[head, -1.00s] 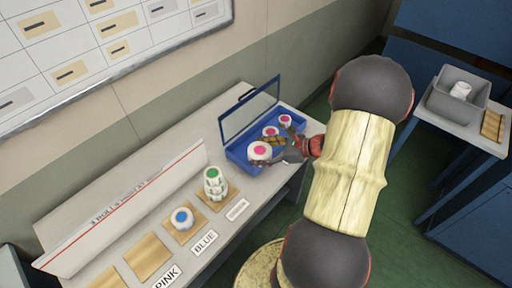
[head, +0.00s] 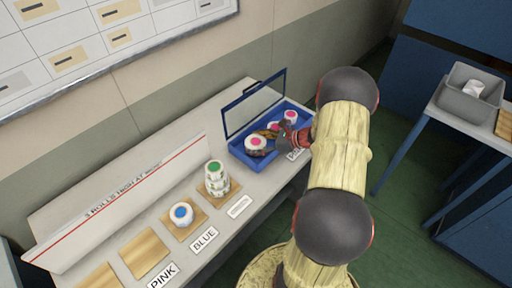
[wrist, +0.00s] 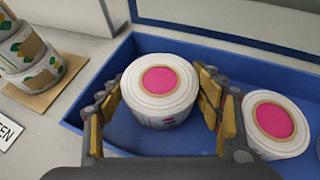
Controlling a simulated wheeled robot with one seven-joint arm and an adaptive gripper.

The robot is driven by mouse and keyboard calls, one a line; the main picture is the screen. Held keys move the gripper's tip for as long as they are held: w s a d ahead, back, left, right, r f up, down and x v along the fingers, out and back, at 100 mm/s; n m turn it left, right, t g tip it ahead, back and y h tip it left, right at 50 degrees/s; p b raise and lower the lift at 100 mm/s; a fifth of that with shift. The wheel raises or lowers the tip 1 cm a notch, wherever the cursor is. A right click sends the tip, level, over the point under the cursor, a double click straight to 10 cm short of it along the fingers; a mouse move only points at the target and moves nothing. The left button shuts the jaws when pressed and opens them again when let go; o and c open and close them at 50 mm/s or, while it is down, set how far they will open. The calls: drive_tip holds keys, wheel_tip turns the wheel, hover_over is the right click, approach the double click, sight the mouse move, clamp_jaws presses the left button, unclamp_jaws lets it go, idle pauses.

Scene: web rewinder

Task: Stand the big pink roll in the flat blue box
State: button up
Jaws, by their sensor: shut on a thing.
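The big pink roll (wrist: 160,88), white with a pink centre, is upright between the fingers of my gripper (wrist: 160,105) in the wrist view. My gripper is shut on it, with a finger against each side. In the head view the roll (head: 256,143) is over the left part of the flat blue box (head: 240,156), whose clear lid stands open at the back. I cannot tell whether the roll's base touches the box floor. A second pink roll (wrist: 277,122) sits in the box just right of my gripper. Another pink roll (head: 291,115) is farther right.
A stack of green rolls (head: 216,178) stands on a wooden square left of the box. A blue roll (head: 181,213) sits on another square. Bare wooden squares (head: 146,255) lie farther left. A grey bin (head: 470,95) is on the right table.

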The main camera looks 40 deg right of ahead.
drive_tip(key=shift+f, duration=0.35)
drive_tip(key=shift+f, duration=0.2)
drive_tip(key=o, duration=1.3)
